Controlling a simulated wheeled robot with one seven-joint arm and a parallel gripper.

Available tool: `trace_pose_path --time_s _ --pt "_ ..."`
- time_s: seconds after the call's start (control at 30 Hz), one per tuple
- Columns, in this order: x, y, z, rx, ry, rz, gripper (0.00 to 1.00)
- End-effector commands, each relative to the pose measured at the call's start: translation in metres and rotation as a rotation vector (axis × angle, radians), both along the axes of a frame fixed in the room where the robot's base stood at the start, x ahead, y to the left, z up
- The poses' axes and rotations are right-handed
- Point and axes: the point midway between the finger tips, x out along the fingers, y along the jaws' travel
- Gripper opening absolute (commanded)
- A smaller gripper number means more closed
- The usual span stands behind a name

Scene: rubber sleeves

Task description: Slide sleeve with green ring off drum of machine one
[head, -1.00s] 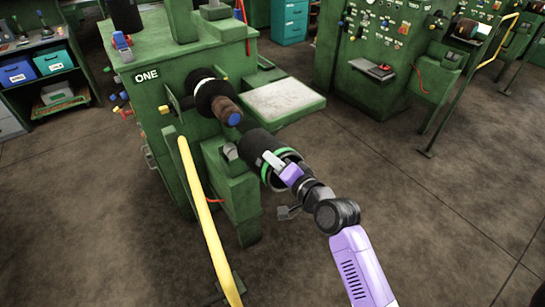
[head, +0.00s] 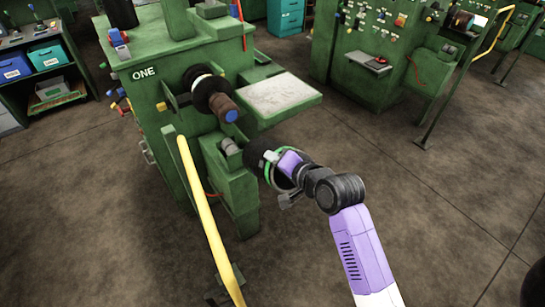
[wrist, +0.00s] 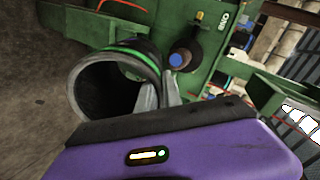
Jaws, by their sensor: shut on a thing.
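A black hollow sleeve with a green ring (head: 256,152) is held in front of machine one (head: 165,90), below and to the right of its dark drum (head: 221,104). The drum has a brown section and a blue end, which is bare, and the sleeve is apart from it. My gripper (head: 277,160) is shut on the sleeve's wall at the near end. In the wrist view the sleeve (wrist: 88,82) shows its open, dark bore, and the fingers (wrist: 160,92) are at its right rim. The drum's blue end shows beyond them.
A grey stub (head: 230,147) on the machine's lower green housing is close to the sleeve's left. A yellow rail (head: 205,205) stands at the front left. A pale-topped green shelf (head: 280,95) juts out behind the sleeve.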

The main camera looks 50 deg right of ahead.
Motion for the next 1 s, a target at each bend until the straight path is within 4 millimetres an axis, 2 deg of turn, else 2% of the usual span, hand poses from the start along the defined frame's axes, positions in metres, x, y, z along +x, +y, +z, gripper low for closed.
trace_pose_path --time_s 0.4,1.0 --pt "0.0 0.0 0.005 0.001 0.013 0.0 0.0" --pt "-0.019 0.005 0.017 0.074 0.265 0.0 0.0"
